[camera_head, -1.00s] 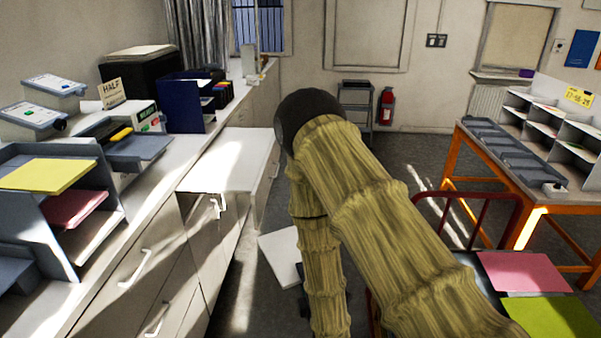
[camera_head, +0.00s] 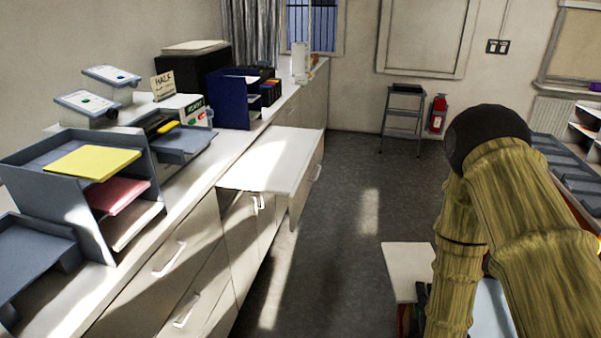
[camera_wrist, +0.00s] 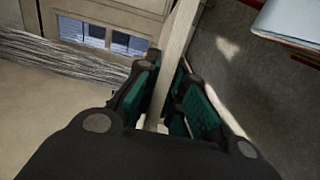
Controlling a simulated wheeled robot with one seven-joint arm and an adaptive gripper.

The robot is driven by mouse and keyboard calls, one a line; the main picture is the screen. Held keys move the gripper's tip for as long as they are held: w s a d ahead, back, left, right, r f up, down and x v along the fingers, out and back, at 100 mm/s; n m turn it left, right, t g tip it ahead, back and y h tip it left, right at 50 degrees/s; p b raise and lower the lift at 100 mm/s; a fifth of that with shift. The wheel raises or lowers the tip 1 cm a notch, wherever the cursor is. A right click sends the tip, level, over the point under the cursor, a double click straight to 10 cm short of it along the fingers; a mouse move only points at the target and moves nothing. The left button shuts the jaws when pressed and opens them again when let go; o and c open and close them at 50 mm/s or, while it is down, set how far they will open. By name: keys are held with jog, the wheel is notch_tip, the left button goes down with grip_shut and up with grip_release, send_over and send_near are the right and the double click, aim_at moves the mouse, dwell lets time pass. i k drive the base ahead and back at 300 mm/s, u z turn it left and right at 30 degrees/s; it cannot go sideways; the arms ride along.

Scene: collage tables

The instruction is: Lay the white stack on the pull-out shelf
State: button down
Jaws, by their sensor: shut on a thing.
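The white stack (camera_head: 405,268) shows as a pale flat slab at the lower middle right of the head view, partly hidden by my arm. In the wrist view the white stack (camera_wrist: 177,55) is a pale edge-on strip between the green-padded fingers of my gripper (camera_wrist: 168,95). My gripper is shut on it and holds it in the air above the floor. In the head view the gripper is mostly hidden behind my sleeved arm. The pull-out shelf (camera_head: 270,160) juts from the left counter, its pale top bare. The stack is to the right of the shelf and apart from it.
The long counter (camera_head: 190,205) on the left bears grey trays with yellow and pink sheets (camera_head: 92,162), and a blue file holder (camera_head: 235,98). Open floor (camera_head: 340,215) lies between shelf and stack. A step stool (camera_head: 403,118) and fire extinguisher (camera_head: 437,114) stand at the back.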

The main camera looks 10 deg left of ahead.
aim_at(283, 172)
jog(key=z, duration=0.1)
jog(key=i, duration=1.45)
jog(key=u, duration=0.7)
